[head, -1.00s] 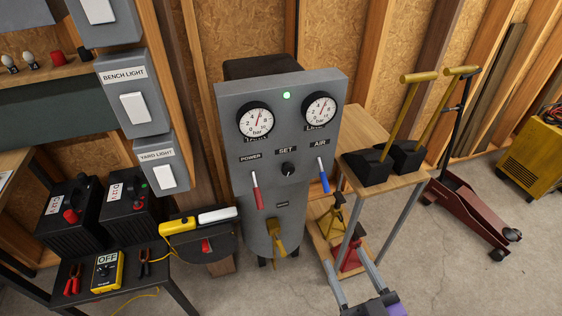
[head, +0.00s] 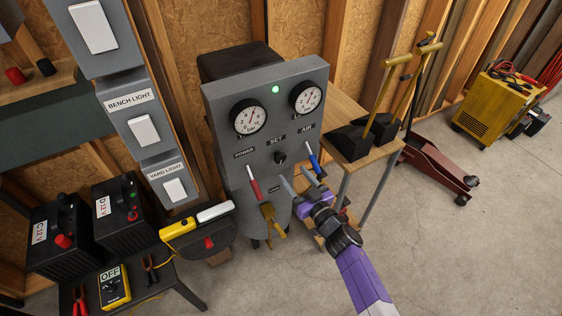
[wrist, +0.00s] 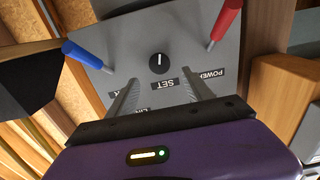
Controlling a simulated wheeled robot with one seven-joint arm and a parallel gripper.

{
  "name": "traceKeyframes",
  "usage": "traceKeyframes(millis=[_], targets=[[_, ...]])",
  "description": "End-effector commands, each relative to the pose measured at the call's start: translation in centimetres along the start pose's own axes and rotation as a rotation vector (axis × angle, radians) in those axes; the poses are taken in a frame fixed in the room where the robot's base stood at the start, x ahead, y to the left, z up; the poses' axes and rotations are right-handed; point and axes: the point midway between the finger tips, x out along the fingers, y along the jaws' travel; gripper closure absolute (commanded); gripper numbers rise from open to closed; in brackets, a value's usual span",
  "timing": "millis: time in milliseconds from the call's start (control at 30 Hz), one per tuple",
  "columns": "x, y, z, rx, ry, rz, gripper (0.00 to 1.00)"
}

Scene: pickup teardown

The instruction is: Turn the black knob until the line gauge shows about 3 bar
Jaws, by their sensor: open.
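The black knob (head: 280,158) sits under the SET label on the grey compressor panel (head: 228,108). In the wrist view the knob (wrist: 159,63) shows a white pointer mark and lies beyond my fingertips, roughly between them. My gripper (head: 296,184) is open and empty, just below and in front of the knob in the head view; its two fingers also show in the wrist view (wrist: 160,82). The right gauge (head: 307,98) is the line gauge, its label mostly unreadable. The left gauge (head: 248,117) is the other dial. Neither needle reads clearly.
A red-handled POWER lever (head: 254,184) and a blue-handled AIR lever (head: 314,160) flank the knob closely. A green lamp (head: 276,90) is lit. A yellow tap handle (head: 270,218) hangs below. A wooden stand (head: 340,113) with black blocks stands right.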

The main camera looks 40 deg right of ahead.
Motion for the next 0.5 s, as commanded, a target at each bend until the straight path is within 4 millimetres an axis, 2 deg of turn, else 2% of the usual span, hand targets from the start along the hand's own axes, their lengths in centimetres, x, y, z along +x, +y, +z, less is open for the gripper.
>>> traceKeyframes(millis=[300,500], targets=[[4.8,0.1,0.0,-0.002,0.002,0.001,0.4],[6.7,0.1,0.0,-0.002,0.001,0.002,0.4]])
